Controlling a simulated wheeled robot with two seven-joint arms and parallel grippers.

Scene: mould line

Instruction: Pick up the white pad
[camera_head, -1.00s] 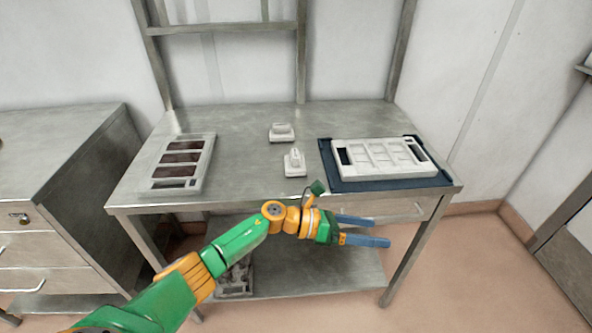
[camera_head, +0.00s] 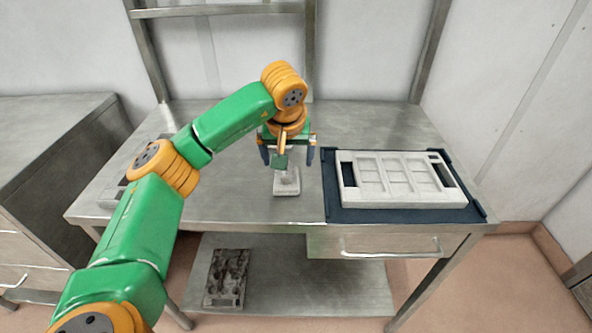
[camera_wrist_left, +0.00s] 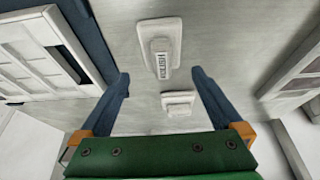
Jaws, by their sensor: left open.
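Two small white pads with raised grips stand on the steel table. The nearer white pad (camera_head: 286,183) shows just in front of my left gripper; in the left wrist view it (camera_wrist_left: 160,48) lies ahead of the fingertips, its grip lettered, seemingly "POLISH". The farther white pad (camera_wrist_left: 179,102) shows in the wrist view between the lines of the fingers; in the head view the gripper hides it. My left gripper (camera_head: 288,156) is open and empty, fingers pointing down above the table. My right gripper is not in view.
A white compartment tray (camera_head: 400,180) lies on a dark blue mat (camera_head: 333,206) at the right. Another tray (camera_head: 112,192) at the left is partly behind my arm. A dark-faced block (camera_head: 228,278) lies on the lower shelf. Uprights and a rail stand behind the table.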

